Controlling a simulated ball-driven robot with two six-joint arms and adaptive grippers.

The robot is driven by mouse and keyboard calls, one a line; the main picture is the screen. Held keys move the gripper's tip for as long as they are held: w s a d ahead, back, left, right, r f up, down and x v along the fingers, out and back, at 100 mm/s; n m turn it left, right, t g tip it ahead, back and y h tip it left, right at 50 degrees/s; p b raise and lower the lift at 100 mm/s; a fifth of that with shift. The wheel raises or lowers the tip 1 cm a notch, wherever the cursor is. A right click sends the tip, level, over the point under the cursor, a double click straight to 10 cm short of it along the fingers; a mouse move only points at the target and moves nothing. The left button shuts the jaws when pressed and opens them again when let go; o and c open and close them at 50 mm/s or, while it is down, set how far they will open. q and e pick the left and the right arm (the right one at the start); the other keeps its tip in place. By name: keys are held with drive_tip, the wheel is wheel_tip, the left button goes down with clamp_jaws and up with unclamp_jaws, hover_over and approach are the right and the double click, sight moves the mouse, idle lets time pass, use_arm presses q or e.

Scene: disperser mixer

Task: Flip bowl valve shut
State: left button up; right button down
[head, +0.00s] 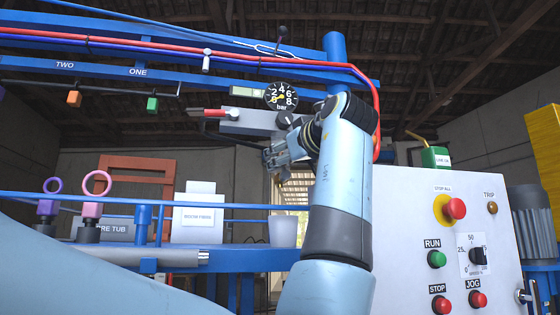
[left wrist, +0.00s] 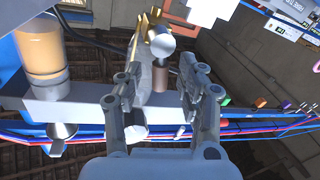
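My left gripper (head: 272,157) is raised in the middle of the head view, just below the grey arm under the pressure gauge. In the left wrist view its two fingers (left wrist: 160,76) stand apart with nothing clamped between them. A brass fitting (left wrist: 148,28) with a pale round end (left wrist: 160,41) lies beyond the fingertips; it may be the valve. A red-handled grey part (head: 210,113) sits left of the gauge (head: 281,96). I cannot tell for sure which part is the bowl valve. My right gripper is not in view.
Blue rails with red and blue lines (head: 180,45) run above. Pink (head: 91,209) and purple ring-topped parts stand at left. A translucent cup (head: 284,231) stands behind my arm. The control panel (head: 405,215) stands close at right. An amber-filled vessel (left wrist: 40,50) is at left in the wrist view.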

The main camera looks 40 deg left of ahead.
use_arm(q)
drive_tip(key=shift+d, duration=0.15)
drive_tip(key=shift+c, duration=2.4)
drive_tip(key=shift+a, duration=0.2)
clamp_jaws()
drive_tip(key=m, duration=0.3)
drive_tip(key=shift+w+d, duration=0.35)
drive_tip(key=shift+w, duration=0.05)
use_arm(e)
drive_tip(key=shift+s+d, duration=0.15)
use_arm(q)
drive_tip(key=shift+o, duration=2.4)
unclamp_jaws()
drive_tip(key=shift+d, duration=0.15)
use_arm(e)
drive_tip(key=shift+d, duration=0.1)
